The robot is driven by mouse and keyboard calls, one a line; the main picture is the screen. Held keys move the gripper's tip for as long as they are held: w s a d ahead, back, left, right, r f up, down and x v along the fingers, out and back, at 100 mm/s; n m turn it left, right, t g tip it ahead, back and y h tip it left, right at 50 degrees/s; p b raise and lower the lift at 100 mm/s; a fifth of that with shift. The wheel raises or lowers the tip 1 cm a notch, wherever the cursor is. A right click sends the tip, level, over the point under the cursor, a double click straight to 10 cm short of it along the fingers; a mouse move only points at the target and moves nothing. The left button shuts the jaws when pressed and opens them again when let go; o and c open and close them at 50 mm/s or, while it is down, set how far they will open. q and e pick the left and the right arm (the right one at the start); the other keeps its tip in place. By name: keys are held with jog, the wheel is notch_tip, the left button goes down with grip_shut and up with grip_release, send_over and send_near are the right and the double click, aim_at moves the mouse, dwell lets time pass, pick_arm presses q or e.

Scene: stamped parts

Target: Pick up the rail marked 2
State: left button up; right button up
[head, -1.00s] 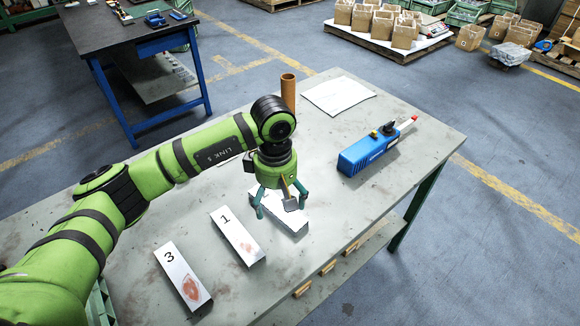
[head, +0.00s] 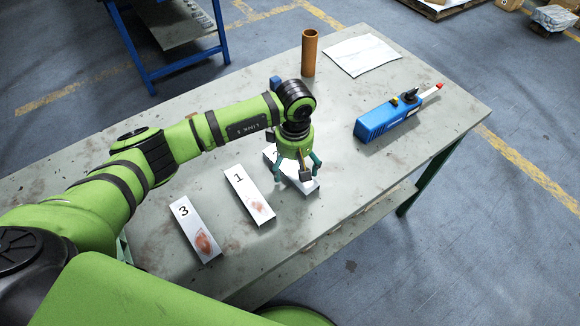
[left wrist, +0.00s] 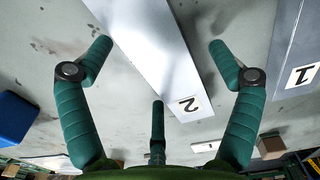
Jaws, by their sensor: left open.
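The rail marked 2 is a pale flat bar on the table, and its near end (head: 309,188) shows below my left gripper (head: 298,174). The gripper hides its middle in the head view. In the left wrist view the rail (left wrist: 155,40) runs between the two outer fingers of the gripper (left wrist: 160,48), with its "2" end by the third finger. The fingers are spread, with nothing held. I cannot tell the exact height above the rail. The rail marked 1 (head: 244,190) and the rail marked 3 (head: 191,222) lie to the left. My right gripper is not in view.
A blue tool (head: 385,119) with a red tip lies at the table's right. A brown tube (head: 309,54) stands at the back beside a white sheet (head: 361,54). A small blue object (head: 276,83) is behind my arm.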

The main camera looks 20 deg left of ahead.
pick_arm(q)
jog(key=c, duration=1.3)
jog(key=shift+r, duration=0.15)
jog(key=shift+c, duration=0.2)
